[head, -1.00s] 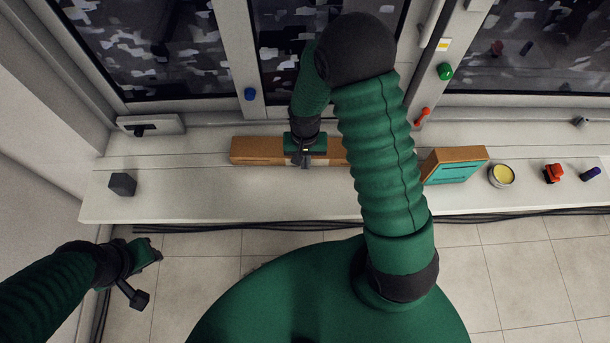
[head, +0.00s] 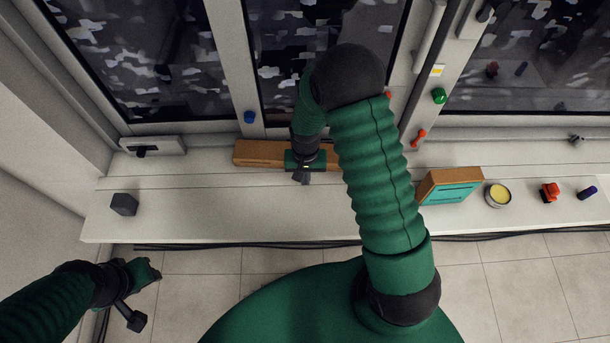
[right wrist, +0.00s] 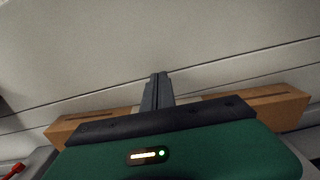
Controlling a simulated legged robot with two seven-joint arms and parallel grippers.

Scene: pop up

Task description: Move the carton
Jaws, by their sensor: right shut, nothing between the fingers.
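The carton appears to be the long brown box (head: 262,152), lying along the back of the white ledge by the window. In the head view my arm covers its right part. In the right wrist view both ends show, the left one (right wrist: 75,128) and the right one, past my gripper body. My right gripper (head: 301,178) is over the box, its fingers shut and empty at the box's near side. In the right wrist view the fingertips (right wrist: 158,76) are together. I cannot tell whether they touch the box. My left gripper (head: 150,272) is off the ledge, lower left, its jaws unclear.
A dark cube (head: 124,204) sits at the ledge's left. To the right are a brown and teal box (head: 450,188), a yellow-topped tin (head: 498,195), a red item (head: 549,192) and a purple one (head: 587,193). Window frames stand behind. The ledge's front middle is clear.

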